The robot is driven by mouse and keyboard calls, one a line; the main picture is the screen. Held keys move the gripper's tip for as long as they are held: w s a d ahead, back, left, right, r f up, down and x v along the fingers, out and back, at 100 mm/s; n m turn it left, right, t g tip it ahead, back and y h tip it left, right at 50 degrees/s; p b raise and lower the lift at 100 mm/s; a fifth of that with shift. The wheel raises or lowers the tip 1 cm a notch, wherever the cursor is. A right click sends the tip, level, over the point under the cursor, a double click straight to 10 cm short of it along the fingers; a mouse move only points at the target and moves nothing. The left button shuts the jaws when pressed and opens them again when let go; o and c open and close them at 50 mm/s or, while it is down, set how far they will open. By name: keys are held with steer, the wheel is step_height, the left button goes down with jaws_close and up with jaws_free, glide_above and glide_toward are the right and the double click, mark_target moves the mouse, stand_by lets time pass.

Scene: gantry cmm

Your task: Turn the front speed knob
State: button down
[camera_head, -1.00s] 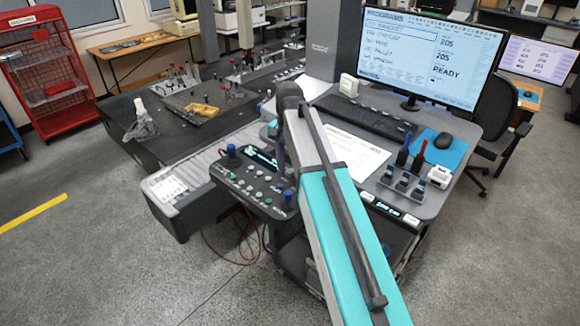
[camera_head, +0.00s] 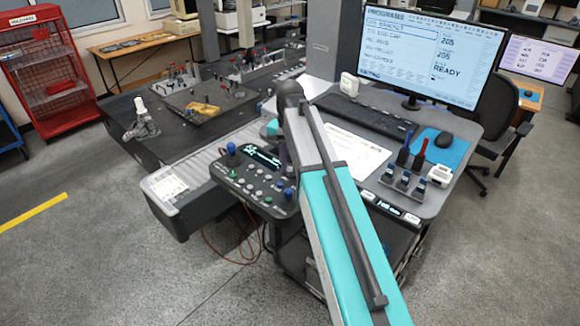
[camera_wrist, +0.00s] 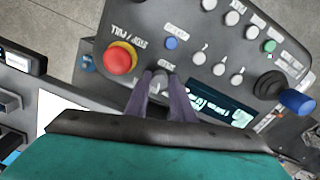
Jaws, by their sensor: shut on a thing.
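The control panel (camera_head: 240,185) stands in front of the grey machine in the head view and fills the upper part of the wrist view (camera_wrist: 205,75). A small grey knob (camera_wrist: 160,74) sits on it, beside a red emergency-stop button (camera_wrist: 121,60). My gripper (camera_wrist: 162,84) has its two purple fingers shut on this knob, one on each side. The fingers hide part of the knob, and its pointer mark cannot be made out. In the head view my arm covers the knob.
A blue-handled joystick (camera_wrist: 297,101), a lit display (camera_wrist: 217,105) and several small buttons share the panel. The desk (camera_head: 455,165) at right holds a monitor (camera_head: 432,50), a keyboard (camera_head: 366,115) and several blue-topped items. Open floor (camera_head: 100,260) lies at left.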

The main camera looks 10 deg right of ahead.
steer(key=n, duration=0.4)
steer(key=shift+b, duration=0.3)
steer(key=shift+n, duration=1.7)
steer(key=c, duration=1.5)
jaws_free()
steer(key=shift+c, duration=0.2)
steer(key=shift+m, duration=0.3)
